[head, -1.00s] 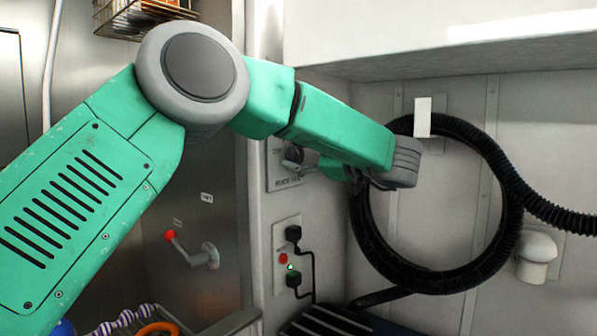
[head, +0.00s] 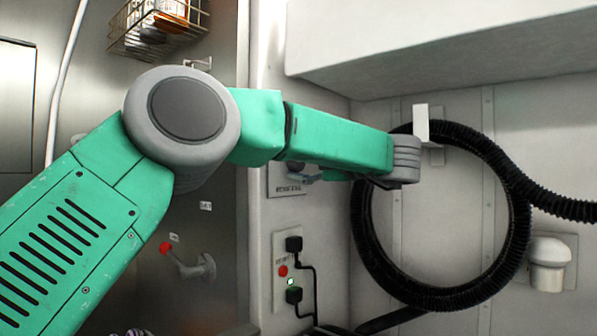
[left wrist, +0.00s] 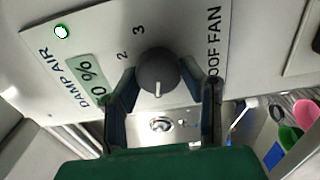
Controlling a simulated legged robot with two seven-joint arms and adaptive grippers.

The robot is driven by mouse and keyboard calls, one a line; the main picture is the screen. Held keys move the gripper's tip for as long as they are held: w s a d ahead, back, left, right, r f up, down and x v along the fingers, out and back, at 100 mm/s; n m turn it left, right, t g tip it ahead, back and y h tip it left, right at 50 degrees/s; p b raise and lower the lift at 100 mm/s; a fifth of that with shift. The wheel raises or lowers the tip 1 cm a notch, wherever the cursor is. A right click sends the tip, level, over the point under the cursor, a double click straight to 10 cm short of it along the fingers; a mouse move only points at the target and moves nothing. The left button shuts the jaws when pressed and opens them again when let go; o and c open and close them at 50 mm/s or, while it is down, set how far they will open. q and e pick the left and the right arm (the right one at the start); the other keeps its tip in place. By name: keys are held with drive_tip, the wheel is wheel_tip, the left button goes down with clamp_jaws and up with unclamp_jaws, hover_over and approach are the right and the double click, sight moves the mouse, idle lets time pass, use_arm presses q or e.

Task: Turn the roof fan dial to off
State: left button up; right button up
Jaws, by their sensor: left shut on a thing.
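The roof fan dial (left wrist: 157,72) is a round dark grey knob with a pale pointer line, on a white panel (left wrist: 95,35) lettered "OOF FAN". In the left wrist view the pointer line faces the bottom of the picture. The numbers 2 and 3 show beside the dial; any other marks are hidden. My left gripper (left wrist: 164,88) has one dark finger on each side of the dial and is shut on it. In the head view the left gripper (head: 310,177) reaches the wall panel (head: 287,190) from the right and partly covers the dial. My right gripper is not in view.
A socket plate (head: 281,268) with black plugs sits below the panel. A red-tipped lever (head: 185,262) is on the metal wall at left. A coiled black hose (head: 375,255) hangs behind my wrist. A wire basket (head: 160,35) is high at left.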

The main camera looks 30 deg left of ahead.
use_arm(q)
drive_tip(key=shift+w+f, duration=0.1)
drive_tip(key=shift+f, duration=0.2)
drive_tip(key=o, duration=1.1)
drive_tip(key=shift+w, duration=0.2)
drive_tip(key=shift+s+d+r, duration=0.1)
drive_tip(key=shift+s+r, duration=0.1)
drive_tip(key=d, duration=1.2)
drive_tip(key=shift+s+f, duration=0.2)
drive_tip(key=shift+s, duration=0.05)
drive_tip(key=shift+a, duration=0.1)
